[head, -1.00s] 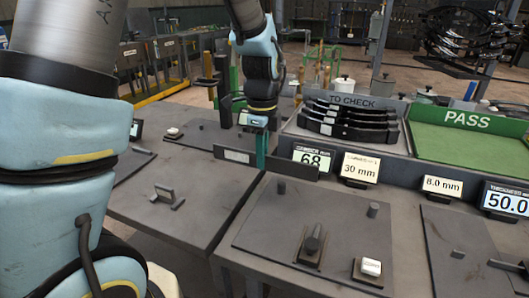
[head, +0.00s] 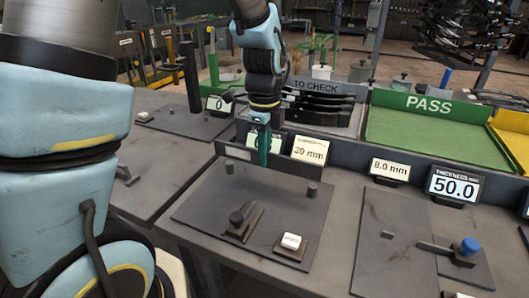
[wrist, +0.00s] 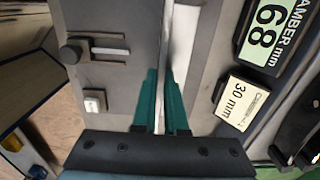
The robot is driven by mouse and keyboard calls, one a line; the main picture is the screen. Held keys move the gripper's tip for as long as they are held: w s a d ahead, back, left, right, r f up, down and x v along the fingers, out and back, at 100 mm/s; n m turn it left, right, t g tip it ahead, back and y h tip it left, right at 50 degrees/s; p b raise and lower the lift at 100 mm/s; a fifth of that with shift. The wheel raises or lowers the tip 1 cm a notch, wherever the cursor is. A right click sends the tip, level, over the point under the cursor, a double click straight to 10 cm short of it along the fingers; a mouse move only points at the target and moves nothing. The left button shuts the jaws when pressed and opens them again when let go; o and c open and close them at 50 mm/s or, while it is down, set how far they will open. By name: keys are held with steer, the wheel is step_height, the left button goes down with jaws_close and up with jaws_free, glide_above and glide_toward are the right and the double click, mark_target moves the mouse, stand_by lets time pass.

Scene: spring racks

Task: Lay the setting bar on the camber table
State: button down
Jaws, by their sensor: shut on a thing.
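The setting bar (head: 297,166) is a long, thin dark bar held on edge and roughly level. My gripper (head: 264,153) is shut on its middle with teal fingers. In the wrist view the bar (wrist: 184,50) is a pale strip between the fingers (wrist: 162,112). The camber table (head: 205,208) is a dark plate with two short posts (head: 229,167) (head: 313,189), a knobbed slide (head: 238,220) and a white button (head: 291,241). The bar is over the plate's rear, spanning behind both posts; I cannot tell whether it touches them.
The camber display (wrist: 269,36) reads 68 mm, next to a 30 mm card (wrist: 240,102). Behind stand a TO CHECK rack (head: 318,115) with dark springs and a green PASS tray (head: 420,130). A thickness gauge reading 50.0 (head: 455,186) stands at right.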

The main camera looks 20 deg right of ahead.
mark_target(266, 186)
steer(key=shift+w+f+b, duration=0.1)
steer(key=shift+f+b, duration=2.4)
steer(key=shift+f, duration=1.15)
steer(key=shift+w+d+p, duration=0.35)
steer(key=shift+w+d, duration=0.15)
steer(key=shift+w, duration=0.05)
steer(key=shift+f, duration=0.25)
steer(key=shift+c, duration=2)
jaws_free()
steer(key=shift+r+p, duration=3.35)
steer(key=shift+r, duration=0.7)
